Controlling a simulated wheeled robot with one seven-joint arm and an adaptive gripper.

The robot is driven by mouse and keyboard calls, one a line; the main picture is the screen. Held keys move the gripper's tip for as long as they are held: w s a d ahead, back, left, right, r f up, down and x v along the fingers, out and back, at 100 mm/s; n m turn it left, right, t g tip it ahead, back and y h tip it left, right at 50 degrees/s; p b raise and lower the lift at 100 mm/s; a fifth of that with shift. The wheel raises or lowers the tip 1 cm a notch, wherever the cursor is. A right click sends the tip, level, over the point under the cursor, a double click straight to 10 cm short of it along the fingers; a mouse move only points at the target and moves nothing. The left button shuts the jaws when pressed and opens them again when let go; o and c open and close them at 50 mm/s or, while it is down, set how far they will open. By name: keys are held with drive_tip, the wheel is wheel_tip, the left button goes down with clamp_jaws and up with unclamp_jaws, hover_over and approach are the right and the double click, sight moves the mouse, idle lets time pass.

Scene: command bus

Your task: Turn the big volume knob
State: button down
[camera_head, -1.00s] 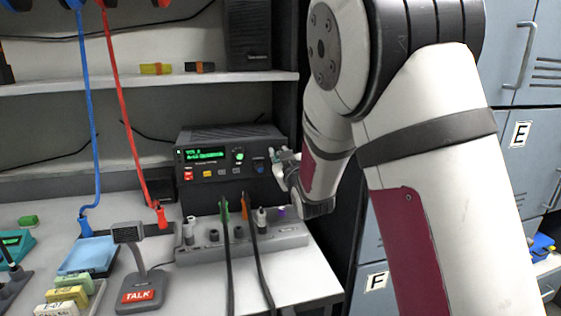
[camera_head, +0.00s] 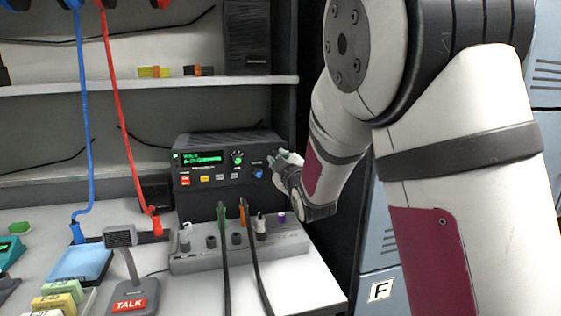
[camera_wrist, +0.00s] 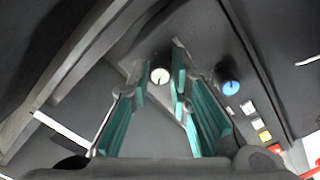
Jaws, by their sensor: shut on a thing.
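The dark radio unit (camera_head: 220,146) stands on the counter at the back, its green display lit. My gripper (camera_head: 276,160) is at the right end of its front panel, shut on the big volume knob, which it hides in the head view. In the wrist view the teal fingers of my gripper (camera_wrist: 158,88) stand either side of the volume knob (camera_wrist: 160,76), whose round pale face shows between their tips. A blue knob (camera_head: 258,172) sits just left of my gripper and also shows in the wrist view (camera_wrist: 228,87), outside the fingers. A smaller green-lit knob (camera_head: 237,157) is farther left.
A grey socket block (camera_head: 205,260) with plugs and cables stands in front of the radio. A TALK microphone (camera_head: 130,301) and a blue box (camera_head: 80,262) are to the left. A shelf (camera_head: 120,88) runs above. Lockers are at the right, behind my arm.

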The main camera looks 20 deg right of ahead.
drive_tip(key=c, duration=1.5)
unclamp_jaws()
drive_tip(key=s, duration=1.2)
drive_tip(key=shift+f, duration=0.1)
